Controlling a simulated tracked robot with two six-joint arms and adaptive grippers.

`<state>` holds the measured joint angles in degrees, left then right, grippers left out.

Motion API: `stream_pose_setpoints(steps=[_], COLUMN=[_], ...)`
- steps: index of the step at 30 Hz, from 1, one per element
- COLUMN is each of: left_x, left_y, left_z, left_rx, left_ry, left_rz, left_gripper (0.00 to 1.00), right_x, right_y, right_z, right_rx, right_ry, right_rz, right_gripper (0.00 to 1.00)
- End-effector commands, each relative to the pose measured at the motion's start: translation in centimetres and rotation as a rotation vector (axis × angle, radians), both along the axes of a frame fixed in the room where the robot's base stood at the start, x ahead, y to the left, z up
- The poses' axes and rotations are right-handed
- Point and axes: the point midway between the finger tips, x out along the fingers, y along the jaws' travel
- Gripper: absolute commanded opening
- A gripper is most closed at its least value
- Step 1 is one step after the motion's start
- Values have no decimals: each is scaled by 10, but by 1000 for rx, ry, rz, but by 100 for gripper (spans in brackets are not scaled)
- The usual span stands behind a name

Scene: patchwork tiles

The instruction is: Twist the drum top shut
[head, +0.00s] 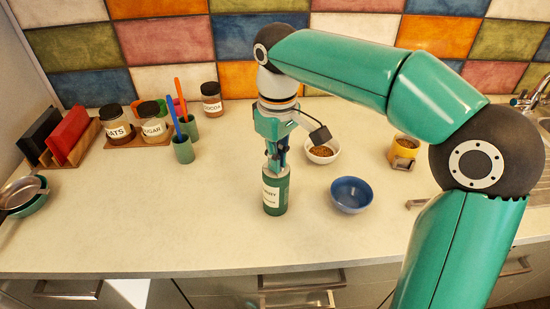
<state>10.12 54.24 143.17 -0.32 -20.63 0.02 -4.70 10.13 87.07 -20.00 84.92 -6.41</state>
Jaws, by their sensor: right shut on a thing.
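The drum (275,197) is a dark green cylinder with a white label, standing upright on the counter near the middle of the head view. My right gripper (277,167) points straight down over it, its fingers shut at the drum's upper end. The fingers hide most of the drum top, so I cannot tell how the top sits on the drum. My left gripper is not in view.
A blue bowl (351,194) stands right of the drum, with a white bowl of brown bits (322,151) behind it. Labelled jars (115,123) and a green cup (183,150) stand left. Front-left counter is clear.

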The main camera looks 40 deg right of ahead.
Motion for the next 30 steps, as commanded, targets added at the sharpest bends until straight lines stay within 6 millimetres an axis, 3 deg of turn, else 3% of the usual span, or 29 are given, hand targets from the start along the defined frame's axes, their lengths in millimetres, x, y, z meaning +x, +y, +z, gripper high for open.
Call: stream_pose_setpoints(steps=[16, 24, 30], left_x=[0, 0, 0], left_y=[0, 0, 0], left_z=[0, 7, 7], left_rx=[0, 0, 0], left_ry=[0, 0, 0], left_rz=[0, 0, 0], left_gripper=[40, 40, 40], right_x=[1, 0, 0], right_y=[0, 0, 0], right_z=[-2, -1, -2], right_rx=[-2, -3, -3], right_ry=[-1, 1, 1], right_rz=[-8, -224, -264], right_gripper=[0, 0, 0])
